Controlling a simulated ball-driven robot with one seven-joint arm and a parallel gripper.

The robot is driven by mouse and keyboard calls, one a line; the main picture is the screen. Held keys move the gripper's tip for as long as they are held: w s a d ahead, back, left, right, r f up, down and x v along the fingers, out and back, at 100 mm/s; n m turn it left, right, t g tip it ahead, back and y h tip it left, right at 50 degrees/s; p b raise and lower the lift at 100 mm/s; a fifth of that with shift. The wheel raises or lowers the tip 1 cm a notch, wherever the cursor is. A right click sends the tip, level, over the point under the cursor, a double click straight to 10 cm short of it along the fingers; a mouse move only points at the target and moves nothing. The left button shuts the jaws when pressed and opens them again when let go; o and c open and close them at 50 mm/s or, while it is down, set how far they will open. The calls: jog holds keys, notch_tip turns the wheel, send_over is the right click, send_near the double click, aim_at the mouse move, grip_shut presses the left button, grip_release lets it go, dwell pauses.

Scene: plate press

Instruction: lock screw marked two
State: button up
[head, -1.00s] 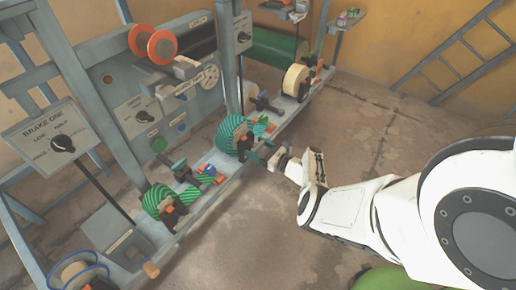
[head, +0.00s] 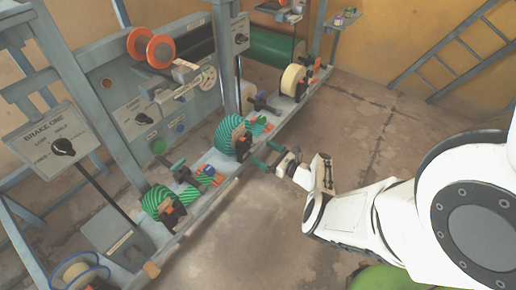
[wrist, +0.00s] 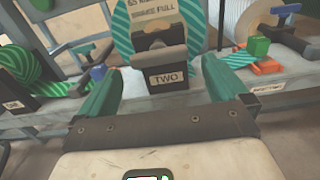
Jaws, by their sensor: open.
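The black block labelled TWO (wrist: 167,78) stands on the grey rail, in front of the green striped roll (wrist: 125,30). A brown-grey knob (wrist: 160,57), apparently its screw, sits on the block's front above the label. In the head view the roll (head: 230,134) is midway along the rail, its block (head: 243,149) facing my gripper (head: 268,155). My gripper is open and empty. In the wrist view its green fingers (wrist: 162,92) point at the block, one each side in the picture, with a gap before it. Contact with the knob is not seen.
Another green striped roll (head: 160,201) is nearer on the rail, and a cream roll (head: 293,80) is farther along. A small green block on an orange base (wrist: 259,55) lies right of block TWO. A blue-knobbed clamp (wrist: 97,72) is left.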

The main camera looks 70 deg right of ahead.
jog(key=v, duration=0.6)
jog(key=shift+s+p, duration=0.25)
jog(key=shift+p, duration=0.2)
